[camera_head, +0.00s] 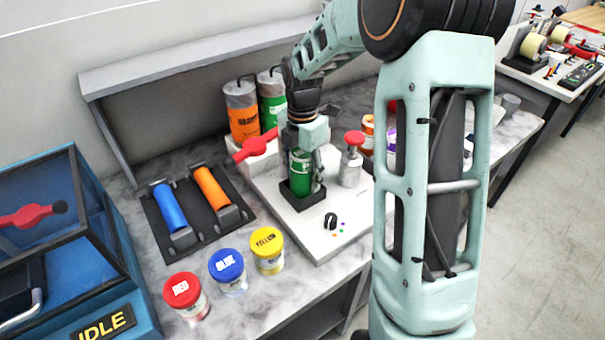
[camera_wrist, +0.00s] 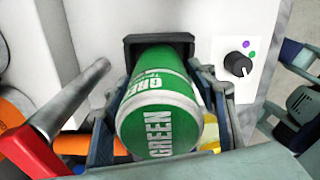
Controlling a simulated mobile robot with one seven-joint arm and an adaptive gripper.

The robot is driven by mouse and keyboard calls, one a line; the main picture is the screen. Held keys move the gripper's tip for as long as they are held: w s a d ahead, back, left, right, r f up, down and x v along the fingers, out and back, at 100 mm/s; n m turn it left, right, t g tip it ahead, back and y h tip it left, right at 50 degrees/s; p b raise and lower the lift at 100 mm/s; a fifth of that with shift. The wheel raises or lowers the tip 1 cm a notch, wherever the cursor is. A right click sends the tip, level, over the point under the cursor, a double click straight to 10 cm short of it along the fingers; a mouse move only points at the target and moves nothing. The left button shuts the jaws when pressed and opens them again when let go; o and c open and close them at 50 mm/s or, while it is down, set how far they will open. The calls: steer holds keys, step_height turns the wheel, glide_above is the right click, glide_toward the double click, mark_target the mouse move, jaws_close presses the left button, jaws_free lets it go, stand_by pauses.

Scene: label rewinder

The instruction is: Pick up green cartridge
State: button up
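The green cartridge (camera_head: 300,174) stands in a square black holder (camera_head: 302,199) on the white machine base. In the wrist view, the cartridge (camera_wrist: 160,105) shows its white "GREEN" lettering, and the black holder (camera_wrist: 158,40) is behind its far end. My gripper (camera_head: 302,160) is over the cartridge from above. In the wrist view, one finger of my gripper (camera_wrist: 168,100) is on each side of the cartridge. The fingers are very close to its sides, but I cannot tell whether both press on it.
Orange (camera_head: 242,115) and green (camera_head: 271,98) canisters stand behind. A red-handled lever (camera_head: 256,146) is left of the cartridge, and a red-topped post (camera_head: 352,150) is right. A black knob (camera_head: 330,221) is in front. Red, blue and yellow jars (camera_head: 267,250) stand front left.

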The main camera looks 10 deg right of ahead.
steer(key=c, duration=1.2)
steer(key=shift+r, duration=0.1)
jaws_close()
steer(key=shift+r, duration=0.1)
